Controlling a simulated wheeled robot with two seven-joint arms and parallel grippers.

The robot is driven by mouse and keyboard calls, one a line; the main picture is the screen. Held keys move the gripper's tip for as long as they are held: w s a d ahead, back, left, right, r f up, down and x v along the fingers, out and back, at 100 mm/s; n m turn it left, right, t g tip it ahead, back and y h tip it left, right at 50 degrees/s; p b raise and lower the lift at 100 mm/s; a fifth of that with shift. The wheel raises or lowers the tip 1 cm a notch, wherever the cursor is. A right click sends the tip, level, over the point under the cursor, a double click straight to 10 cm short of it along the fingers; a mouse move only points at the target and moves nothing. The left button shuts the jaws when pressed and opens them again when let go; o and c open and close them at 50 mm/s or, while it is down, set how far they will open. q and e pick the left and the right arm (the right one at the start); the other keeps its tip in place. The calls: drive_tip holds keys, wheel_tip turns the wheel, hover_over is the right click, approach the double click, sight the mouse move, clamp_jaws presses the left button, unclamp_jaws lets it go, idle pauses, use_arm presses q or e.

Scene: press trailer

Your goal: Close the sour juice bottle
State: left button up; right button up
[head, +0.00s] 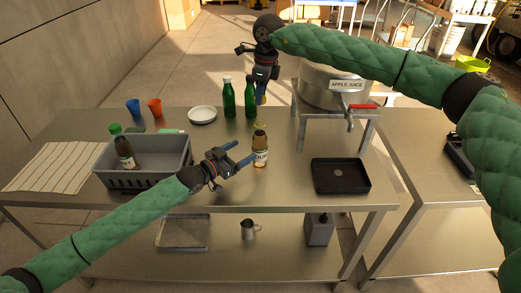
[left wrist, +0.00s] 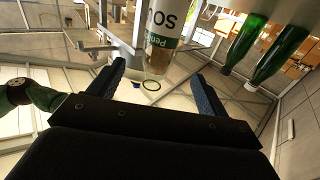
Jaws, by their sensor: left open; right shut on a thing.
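The sour juice bottle (head: 260,150), brown with a white label, stands upright on the steel table. It also shows in the left wrist view (left wrist: 172,35), between the fingers in the picture. My left gripper (head: 243,158) is open, its fingers pointing at the bottle from the left. I cannot tell whether they touch it. My right gripper (head: 261,101) is shut, pointing down above the bottle. A small yellow cap (head: 260,125) shows at its tips, just above the bottle's mouth. A gap between cap and mouth is too small to judge.
A grey crate (head: 145,178) holding a green-capped bottle is at left. Two green bottles (head: 229,98) stand behind, near a white plate stack (head: 202,115). A black tray (head: 341,175) and the apple juice pot (head: 330,85) on its stand are at right. Bare table lies before the bottle.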

use_arm(q)
drive_tip(key=x, duration=1.1)
use_arm(e)
drive_tip(key=shift+a, duration=0.1)
use_arm(q)
drive_tip(key=c, duration=1.5)
drive_tip(key=shift+o, duration=0.2)
use_arm(e)
hover_over(260, 120)
drive_tip(key=shift+s+f, duration=0.1)
drive_tip(key=shift+f, duration=2.35)
drive_tip(key=shift+f, duration=0.9)
drive_tip(key=shift+f, duration=0.55)
